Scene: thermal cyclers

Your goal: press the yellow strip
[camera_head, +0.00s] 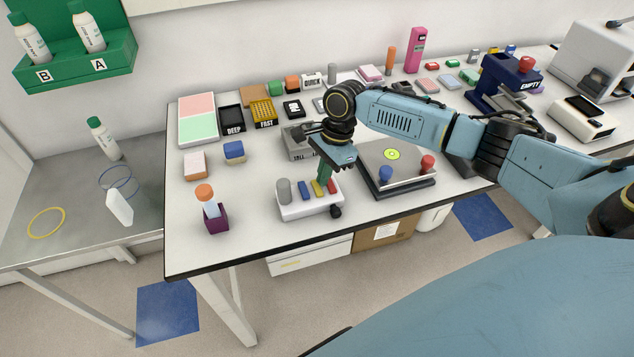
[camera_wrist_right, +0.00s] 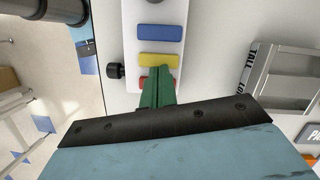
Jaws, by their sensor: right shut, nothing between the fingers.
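The yellow strip (camera_head: 318,189) lies on top of a white device (camera_head: 298,212) near the front of the table, between a blue strip (camera_head: 304,189) and a red strip (camera_head: 332,186). In the right wrist view the yellow strip (camera_wrist_right: 160,60) shows just beyond my fingertips, with the blue strip farther out. My right gripper (camera_head: 322,180) is shut and empty, its green fingers pointing down just over the device. In the wrist view the fingers (camera_wrist_right: 157,75) partly cover the red strip (camera_wrist_right: 146,83). I cannot tell whether the tips touch the yellow strip. My left gripper is not in view.
A grey cylinder (camera_head: 284,190) stands on the device's left end and a black knob (camera_head: 336,211) is on its front right. A flat plate device with blue and red knobs (camera_head: 402,185) stands close on the right. A purple holder (camera_head: 215,219) stands left; table between is clear.

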